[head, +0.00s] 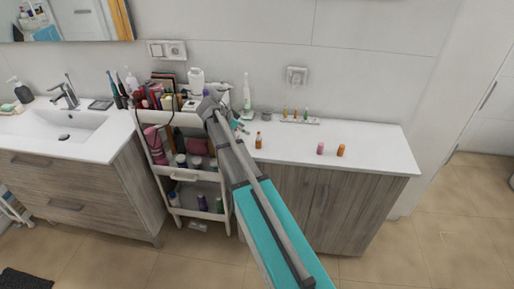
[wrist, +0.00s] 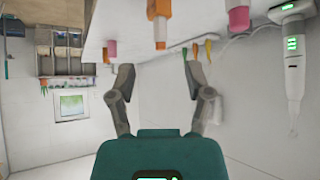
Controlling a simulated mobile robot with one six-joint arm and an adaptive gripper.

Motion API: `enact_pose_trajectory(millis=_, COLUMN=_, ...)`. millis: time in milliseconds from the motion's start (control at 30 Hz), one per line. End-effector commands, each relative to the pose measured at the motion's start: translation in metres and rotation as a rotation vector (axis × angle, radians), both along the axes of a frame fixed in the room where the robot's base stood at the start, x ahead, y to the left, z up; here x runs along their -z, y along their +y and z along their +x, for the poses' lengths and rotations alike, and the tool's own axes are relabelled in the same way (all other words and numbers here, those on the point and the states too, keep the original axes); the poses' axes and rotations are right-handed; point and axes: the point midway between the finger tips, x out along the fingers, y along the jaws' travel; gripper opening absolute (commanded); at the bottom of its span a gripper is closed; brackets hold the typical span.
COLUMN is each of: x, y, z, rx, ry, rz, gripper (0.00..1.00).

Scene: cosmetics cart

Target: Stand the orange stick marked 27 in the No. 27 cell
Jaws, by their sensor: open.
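Orange sticks stand on the white counter. One (head: 258,140) is near the middle and shows large ahead of my gripper in the upside-down wrist view (wrist: 161,20). Another (head: 340,151) stands farther right beside a pink stick (head: 320,148). The numbers are too small to read, so I cannot tell which is 27. A low pale rack (head: 311,121) at the back of the counter holds several small coloured sticks; its cell labels cannot be read. My gripper (wrist: 158,74) is open and empty, its fingers apart and short of the nearest orange stick. In the head view it is partly hidden by my arm.
A pink stick (wrist: 238,17) stands near the gripper in the wrist view. An electric toothbrush (head: 247,92) stands at the back. A crowded white cart (head: 157,149) stands left of the counter. The counter's right end is clear.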

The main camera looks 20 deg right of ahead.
Motion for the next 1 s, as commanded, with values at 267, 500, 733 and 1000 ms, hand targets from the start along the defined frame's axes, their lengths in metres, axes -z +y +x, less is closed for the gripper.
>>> enact_pose_trajectory(millis=267, x=0.025, y=-0.021, z=0.000, rx=0.001, ry=0.000, rz=0.000, gripper=0.65)
enact_pose_trajectory(millis=500, x=0.032, y=-0.030, z=0.001, rx=-0.001, ry=0.000, rz=0.000, gripper=0.65)
enact_pose_trajectory(millis=733, x=0.031, y=-0.031, z=0.001, rx=-0.001, ry=0.000, rz=0.000, gripper=0.65)
enact_pose_trajectory(millis=1000, x=0.034, y=-0.033, z=0.001, rx=0.000, ry=0.000, rz=0.000, gripper=0.65)
